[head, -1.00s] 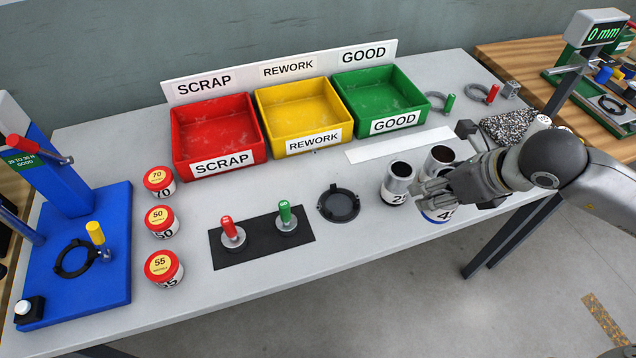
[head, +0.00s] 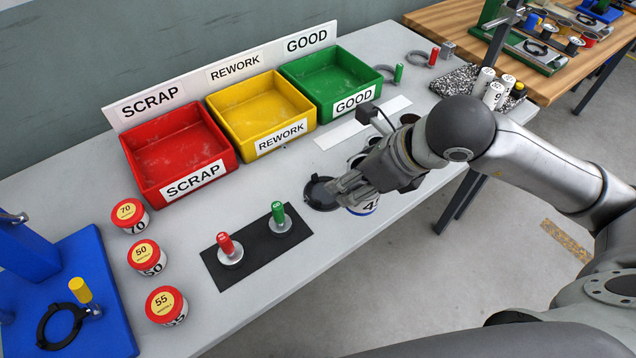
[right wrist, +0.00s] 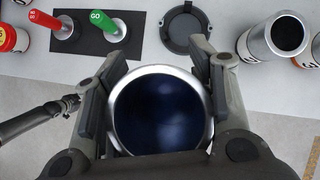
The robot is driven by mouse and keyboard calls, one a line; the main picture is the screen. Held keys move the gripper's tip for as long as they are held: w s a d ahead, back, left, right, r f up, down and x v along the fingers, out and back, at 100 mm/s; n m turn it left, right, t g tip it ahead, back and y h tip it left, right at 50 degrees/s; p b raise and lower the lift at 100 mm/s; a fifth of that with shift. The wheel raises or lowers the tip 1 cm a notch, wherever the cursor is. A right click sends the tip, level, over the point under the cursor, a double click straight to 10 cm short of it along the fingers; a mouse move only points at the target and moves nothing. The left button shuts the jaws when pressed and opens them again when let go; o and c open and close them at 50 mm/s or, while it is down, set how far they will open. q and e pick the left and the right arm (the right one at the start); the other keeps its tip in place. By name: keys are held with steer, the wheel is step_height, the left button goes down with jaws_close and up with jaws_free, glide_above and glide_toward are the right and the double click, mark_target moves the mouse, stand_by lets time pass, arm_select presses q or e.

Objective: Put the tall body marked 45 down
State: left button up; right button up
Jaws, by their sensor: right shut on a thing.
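The tall body marked 45 (head: 363,208) is mostly hidden behind my right gripper (head: 350,188) in the head view; only a piece of its white label with a "4" shows. In the right wrist view its open metal rim and dark inside (right wrist: 160,112) sit between the two fingers. My right gripper is shut on it. It is just right of a round black holder (head: 319,194), which is empty in the right wrist view (right wrist: 187,28). I cannot tell whether the body's base touches the table.
Another tall body (right wrist: 270,38) stands right of the holder. Red-lidded cans (head: 147,257) stand at left. Scrap (head: 178,158), rework (head: 262,110) and good (head: 331,78) bins line the back.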

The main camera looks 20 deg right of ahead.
steer(key=w+a+f+p, duration=0.1)
steer(key=w+f, duration=0.1)
steer(key=w, duration=0.1)
steer(key=w+a+f+p, duration=0.1)
steer(key=w+f+p, duration=0.1)
steer(key=w+f, duration=0.1)
steer(key=w+f+p, duration=0.1)
steer(key=w+f, duration=0.2)
steer(key=w, duration=0.1)
steer(key=shift+w+a, duration=0.35)
steer(key=shift+a, duration=0.05)
steer(key=shift+w+f+p, duration=0.3)
steer(key=shift+f, duration=0.1)
step_height(320, 180, down, 2)
steer(key=shift+a+f+p, duration=0.1)
steer(key=shift+p, duration=0.65)
steer(key=shift+f, duration=0.35)
arm_select(q)
steer(key=r, duration=0.3)
steer(key=a+r, duration=0.1)
steer(key=r, duration=0.1)
steer(key=shift+w, duration=0.3)
arm_select(e)
steer(key=shift+f, duration=0.2)
steer(key=shift+f, duration=0.1)
